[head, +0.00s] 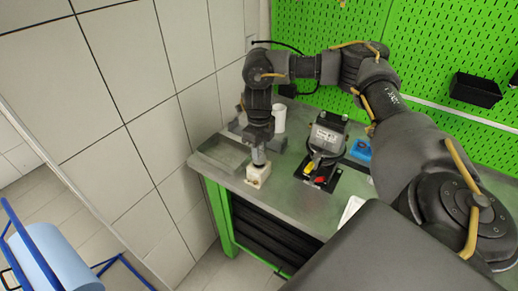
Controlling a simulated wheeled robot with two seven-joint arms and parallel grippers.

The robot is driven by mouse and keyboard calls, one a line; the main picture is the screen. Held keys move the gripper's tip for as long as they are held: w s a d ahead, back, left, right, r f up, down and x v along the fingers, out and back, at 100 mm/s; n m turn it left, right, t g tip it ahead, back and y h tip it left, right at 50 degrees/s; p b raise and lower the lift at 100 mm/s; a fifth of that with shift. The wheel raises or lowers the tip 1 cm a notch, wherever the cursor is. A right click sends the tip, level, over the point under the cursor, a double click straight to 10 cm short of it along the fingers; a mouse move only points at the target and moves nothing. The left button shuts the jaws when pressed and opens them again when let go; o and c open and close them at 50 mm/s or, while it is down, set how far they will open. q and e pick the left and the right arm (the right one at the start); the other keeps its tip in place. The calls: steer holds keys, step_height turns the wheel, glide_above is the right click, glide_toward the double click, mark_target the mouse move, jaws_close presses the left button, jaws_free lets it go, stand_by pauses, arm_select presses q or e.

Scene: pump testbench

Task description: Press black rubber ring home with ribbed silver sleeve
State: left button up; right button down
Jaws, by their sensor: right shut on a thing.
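My right gripper (259,145) points straight down at the left front part of the bench. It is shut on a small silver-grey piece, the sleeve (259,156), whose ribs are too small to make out. The sleeve's lower end is at the top of a cream-white block (257,176) near the bench's front edge. From this angle I cannot tell how firmly it touches. The black rubber ring cannot be made out; the sleeve and gripper may hide it. My left gripper is not in view.
A grey pump (327,137) with red and yellow parts stands on a black base right of the block. A white cylinder (279,117) stands behind my gripper. A shallow metal tray (224,153) is at left; a blue bin (360,150) is at right. A tiled wall borders the left.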

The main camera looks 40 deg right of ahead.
steer(key=shift+p, duration=0.6)
stand_by(0.7)
steer(key=shift+f+b, duration=0.35)
steer(key=shift+f, duration=0.3)
stand_by(0.8)
steer(key=shift+s+a+f+b, duration=0.2)
steer(key=shift+s+f+b, duration=0.1)
steer(key=shift+f, duration=0.35)
stand_by(1.0)
steer(key=shift+r, duration=0.1)
steer(key=shift+w+d+r+p, duration=0.1)
steer(key=shift+w+r+p, duration=0.2)
steer(key=shift+r+p, duration=1.45)
steer(key=shift+p, duration=0.25)
steer(key=shift+r+p, duration=1.35)
steer(key=shift+p, duration=0.15)
